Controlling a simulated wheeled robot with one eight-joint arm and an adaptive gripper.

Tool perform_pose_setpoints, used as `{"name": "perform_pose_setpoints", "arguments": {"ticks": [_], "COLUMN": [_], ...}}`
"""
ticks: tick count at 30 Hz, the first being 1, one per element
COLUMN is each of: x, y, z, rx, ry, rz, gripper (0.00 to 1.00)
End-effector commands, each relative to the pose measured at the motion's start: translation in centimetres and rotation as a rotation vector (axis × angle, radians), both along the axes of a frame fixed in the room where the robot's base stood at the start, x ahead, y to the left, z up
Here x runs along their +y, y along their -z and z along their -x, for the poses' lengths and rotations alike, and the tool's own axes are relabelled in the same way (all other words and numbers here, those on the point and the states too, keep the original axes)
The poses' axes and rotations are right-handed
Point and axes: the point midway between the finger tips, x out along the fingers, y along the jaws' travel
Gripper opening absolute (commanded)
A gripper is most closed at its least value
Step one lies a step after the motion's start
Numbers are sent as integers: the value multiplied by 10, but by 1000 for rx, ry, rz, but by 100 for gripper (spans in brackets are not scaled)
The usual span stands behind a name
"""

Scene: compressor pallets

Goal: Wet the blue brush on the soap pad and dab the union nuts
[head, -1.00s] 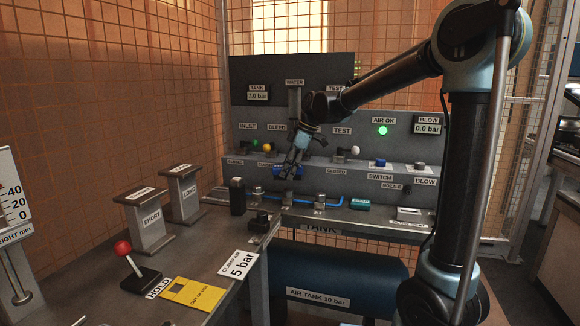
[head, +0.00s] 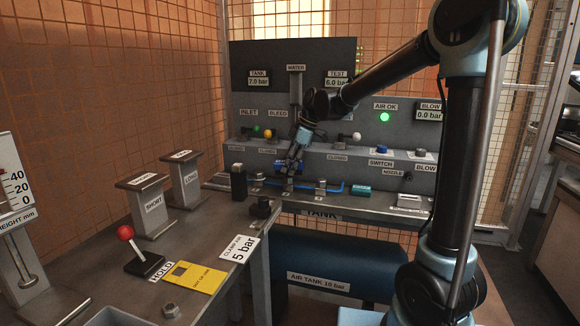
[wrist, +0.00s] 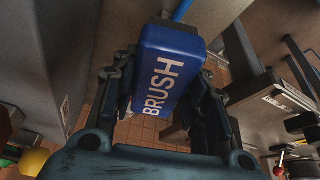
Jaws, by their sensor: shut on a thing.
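The blue brush (wrist: 170,65) is held between the fingers of my gripper (wrist: 170,95), which is shut on its block marked BRUSH. In the head view the brush (head: 288,167) is small and dark blue, held just above the left part of the blue pipe (head: 334,187) on the bench. Whether it touches anything there cannot be told. Metal fittings, which look like the union nuts (head: 320,187), sit along the pipe. A small teal block (head: 361,189) lies at the pipe's right end; its lettering is too small to read, so I cannot tell whether it is the soap pad.
A grey panel with knobs and gauges (head: 338,82) stands behind the pipe; TEST reads 6.0 bar. A black post (head: 238,182) stands left of the pipe. A red-knobbed lever (head: 126,233) and yellow card (head: 194,277) are on the near bench. The blue air tank (head: 335,262) is below.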

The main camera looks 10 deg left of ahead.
Motion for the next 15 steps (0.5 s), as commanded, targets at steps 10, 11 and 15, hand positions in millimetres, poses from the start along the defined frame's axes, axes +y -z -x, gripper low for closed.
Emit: {"name": "perform_pose_setpoints", "arguments": {"ticks": [10, 11, 15], "x": [0, 0, 0], "y": [5, 6, 8], "z": [0, 0, 0], "rx": [0, 0, 0], "ry": [0, 0, 0], "rz": [0, 0, 0], "gripper": [15, 15, 15]}}
